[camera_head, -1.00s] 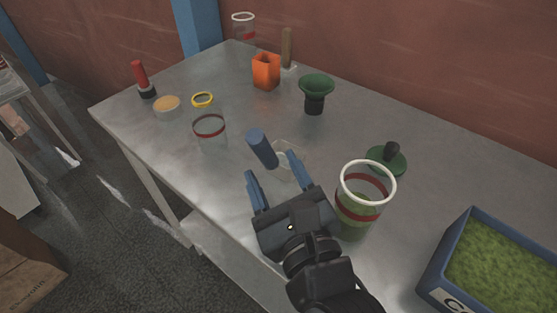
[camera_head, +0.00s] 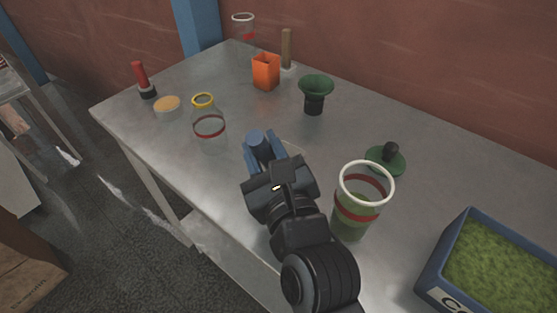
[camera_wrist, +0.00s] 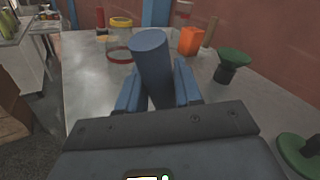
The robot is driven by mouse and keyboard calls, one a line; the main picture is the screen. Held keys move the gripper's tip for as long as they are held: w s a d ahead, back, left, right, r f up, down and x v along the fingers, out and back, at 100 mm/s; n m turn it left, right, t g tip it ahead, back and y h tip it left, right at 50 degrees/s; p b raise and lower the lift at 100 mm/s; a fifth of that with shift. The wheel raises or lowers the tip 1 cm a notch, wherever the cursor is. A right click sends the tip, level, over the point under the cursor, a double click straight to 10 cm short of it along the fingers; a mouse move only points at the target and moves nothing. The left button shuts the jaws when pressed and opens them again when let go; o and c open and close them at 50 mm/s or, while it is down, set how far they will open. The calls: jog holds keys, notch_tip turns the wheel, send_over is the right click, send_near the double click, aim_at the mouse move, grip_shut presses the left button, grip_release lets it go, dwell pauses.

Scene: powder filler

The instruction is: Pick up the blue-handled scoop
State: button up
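The scoop's thick blue handle (camera_head: 258,143) stands up between the two blue fingers of my gripper (camera_head: 265,150) above the metal table. In the wrist view the handle (camera_wrist: 151,62) rises, slightly tilted, between the fingertips (camera_wrist: 158,85). A narrow gap seems to show beside the handle on the right, so the fingers look open around it rather than pressed on it. The scoop's clear bowl is mostly hidden behind my gripper in the head view.
A green funnel (camera_head: 315,92), an orange container (camera_head: 265,71) and a clear jar with a yellow rim (camera_head: 209,127) stand farther back. A blue crate (camera_head: 437,262) is at the right.

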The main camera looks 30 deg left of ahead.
grip_shut()
dwell(0.3)
notch_tip(320, 180, up, 10)
jog(key=shift+p, duration=0.55)
